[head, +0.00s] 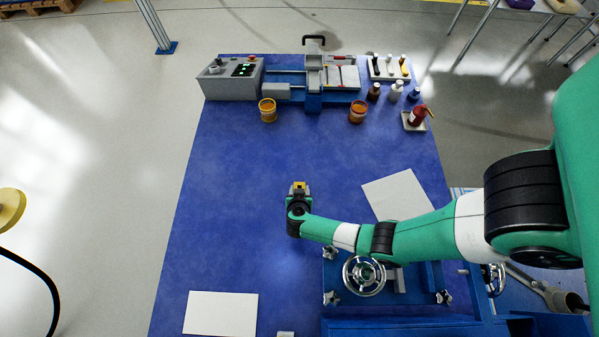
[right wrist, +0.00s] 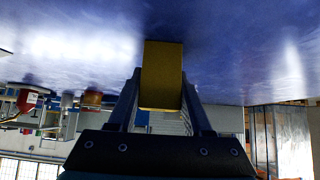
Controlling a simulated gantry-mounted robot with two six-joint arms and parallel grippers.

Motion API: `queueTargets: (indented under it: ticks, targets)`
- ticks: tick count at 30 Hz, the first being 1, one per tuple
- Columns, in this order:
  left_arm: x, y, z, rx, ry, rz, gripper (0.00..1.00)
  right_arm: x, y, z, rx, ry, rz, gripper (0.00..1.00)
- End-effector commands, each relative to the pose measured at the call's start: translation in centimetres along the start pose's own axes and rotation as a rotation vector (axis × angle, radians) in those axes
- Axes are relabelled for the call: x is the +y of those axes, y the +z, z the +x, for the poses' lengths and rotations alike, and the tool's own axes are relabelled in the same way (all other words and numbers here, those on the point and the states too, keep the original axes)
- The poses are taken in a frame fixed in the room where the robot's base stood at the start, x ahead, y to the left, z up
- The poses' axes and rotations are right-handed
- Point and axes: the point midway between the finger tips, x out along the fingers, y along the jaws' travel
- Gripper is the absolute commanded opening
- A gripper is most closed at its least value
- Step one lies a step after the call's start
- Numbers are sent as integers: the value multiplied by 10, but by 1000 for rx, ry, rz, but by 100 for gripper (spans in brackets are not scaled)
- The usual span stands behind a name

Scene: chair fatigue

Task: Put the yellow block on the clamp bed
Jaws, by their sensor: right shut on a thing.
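The yellow block (head: 299,185) is between the fingers of my right gripper (head: 299,190), over the middle of the blue table. In the right wrist view the block (right wrist: 161,70) sits between both fingers, and my right gripper (right wrist: 160,105) is shut on it. The blue mat lies beyond the block; I cannot tell whether they touch. A blue bed with a handwheel (head: 364,276) and star knobs stands at the front right, partly hidden under my right arm. It looks like the clamp bed, though no label shows. My left gripper is not in view.
A grey control box (head: 231,79) and a blue and grey machine (head: 314,82) stand at the back. Two orange tubs (head: 268,111) (head: 358,112), bottles and a red can (head: 417,115) are nearby. White sheets (head: 220,313) (head: 398,195) lie flat. The table's left middle is clear.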

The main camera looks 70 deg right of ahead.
Motion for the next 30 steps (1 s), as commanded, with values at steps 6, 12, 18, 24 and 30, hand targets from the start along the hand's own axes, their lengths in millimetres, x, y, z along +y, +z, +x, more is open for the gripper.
queueTargets:
  ticks: [6, 12, 18, 24, 30]
  targets:
    - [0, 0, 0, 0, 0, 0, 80, 0, 0, 0, 0, 0, 0, 0]
    - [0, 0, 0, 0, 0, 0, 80, 0, 0, 0, 1, -1, 1, 0]
    - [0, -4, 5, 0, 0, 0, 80, 0, -6, -5, 1, -1, 1, 0]
    - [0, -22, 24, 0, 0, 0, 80, -1, -27, -27, 2, -2, 1, 0]
    - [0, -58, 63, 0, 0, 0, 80, 11, -39, -86, 1, -4, -6, 0]
